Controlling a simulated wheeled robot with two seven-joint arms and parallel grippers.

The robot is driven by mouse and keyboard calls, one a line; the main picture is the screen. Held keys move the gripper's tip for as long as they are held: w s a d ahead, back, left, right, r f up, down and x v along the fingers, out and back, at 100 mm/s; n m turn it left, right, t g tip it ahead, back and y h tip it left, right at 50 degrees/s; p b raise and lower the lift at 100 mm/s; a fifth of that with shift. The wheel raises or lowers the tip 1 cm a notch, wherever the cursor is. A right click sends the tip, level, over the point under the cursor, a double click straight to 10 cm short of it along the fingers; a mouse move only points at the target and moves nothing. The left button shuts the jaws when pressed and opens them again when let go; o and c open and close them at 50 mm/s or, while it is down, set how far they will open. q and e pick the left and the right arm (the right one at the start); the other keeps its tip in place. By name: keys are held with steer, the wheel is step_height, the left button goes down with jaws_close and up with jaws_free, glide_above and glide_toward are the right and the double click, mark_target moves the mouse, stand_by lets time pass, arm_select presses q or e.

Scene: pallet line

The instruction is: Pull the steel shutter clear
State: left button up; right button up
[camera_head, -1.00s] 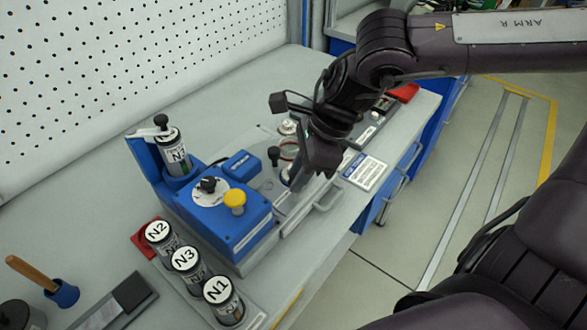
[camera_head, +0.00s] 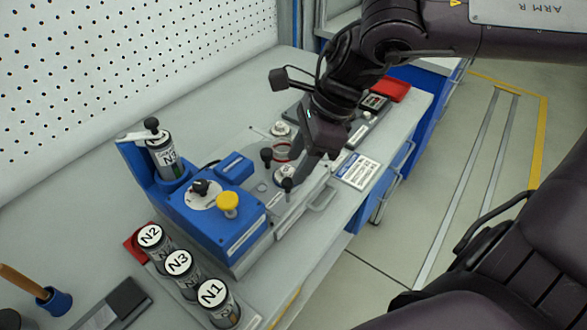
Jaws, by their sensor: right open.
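A grey steel plate assembly (camera_head: 293,211) lies on the bench right of the blue machine (camera_head: 222,212). Two black-knobbed pins stand on it, a nearer one (camera_head: 288,184) and a farther one (camera_head: 266,155). I cannot tell for certain which plate is the shutter. A clear round port with a red ring (camera_head: 283,149) sits beyond the pins. My right gripper (camera_head: 304,176) is open and points down over the plate, close to the nearer knob. I see no thing between its fingers, though they partly hide the plate. My left gripper is not in view.
Canisters N2 (camera_head: 150,236), N3 (camera_head: 179,263) and N1 (camera_head: 212,294) stand in a rack at front. Another canister (camera_head: 165,158) sits in the blue holder. A grey handle (camera_head: 322,198) projects at the bench edge, near a label plate (camera_head: 356,171). The bench behind the machine is clear.

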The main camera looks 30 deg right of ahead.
steer(key=shift+v, duration=1.9)
steer(key=shift+s, duration=0.1)
